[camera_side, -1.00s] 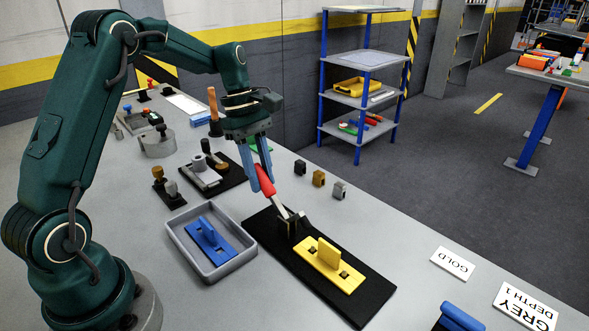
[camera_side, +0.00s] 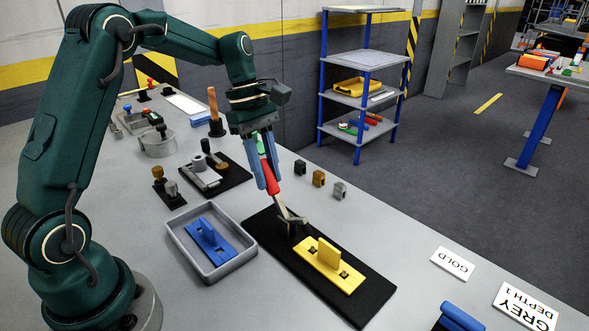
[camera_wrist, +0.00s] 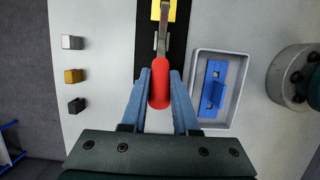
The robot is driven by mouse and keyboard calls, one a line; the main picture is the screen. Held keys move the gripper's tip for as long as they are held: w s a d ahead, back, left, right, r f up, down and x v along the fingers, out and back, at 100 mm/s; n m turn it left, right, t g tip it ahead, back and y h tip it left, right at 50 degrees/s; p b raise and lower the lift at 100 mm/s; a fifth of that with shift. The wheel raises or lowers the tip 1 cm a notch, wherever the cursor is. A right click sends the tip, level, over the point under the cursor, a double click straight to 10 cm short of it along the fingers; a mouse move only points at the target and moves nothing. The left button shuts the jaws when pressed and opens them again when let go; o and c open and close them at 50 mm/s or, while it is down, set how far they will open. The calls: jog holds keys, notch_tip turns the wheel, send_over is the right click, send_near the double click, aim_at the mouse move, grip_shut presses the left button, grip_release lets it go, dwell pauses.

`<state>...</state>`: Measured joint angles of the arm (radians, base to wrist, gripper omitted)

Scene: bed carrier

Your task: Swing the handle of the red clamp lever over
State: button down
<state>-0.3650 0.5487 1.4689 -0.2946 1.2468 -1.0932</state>
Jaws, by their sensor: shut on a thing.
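The clamp lever's red handle (camera_side: 271,181) rises from a metal clamp (camera_side: 290,216) on the black base plate (camera_side: 360,296). The handle stands steeply and leans a little to the left at its top in the side view. My gripper (camera_side: 267,187) is shut on the red handle. In the wrist view the handle (camera_wrist: 160,84) lies between the two blue fingers of my gripper (camera_wrist: 160,88). A yellow plate with an upright fin (camera_side: 330,265) lies on the black base in front of the clamp. The clamp's far end is partly hidden in the wrist view.
A grey tray (camera_side: 181,246) holding a blue finned plate (camera_side: 209,242) stands left of the base. Small black, gold and grey blocks (camera_side: 319,178) stand to the right. A black fixture (camera_side: 234,175) lies behind. Bare table lies between the base and the signs (camera_side: 453,263).

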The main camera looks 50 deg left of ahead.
jog(key=shift+d+r, duration=0.15)
jog(key=shift+d, duration=0.1)
jog(key=shift+d+r, duration=0.25)
jog(key=shift+d, duration=0.35)
jog(key=shift+d+r, duration=0.3)
jog(key=shift+d, duration=0.35)
jog(key=shift+d+r, duration=0.15)
jog(key=shift+d, duration=0.45)
dwell(0.3)
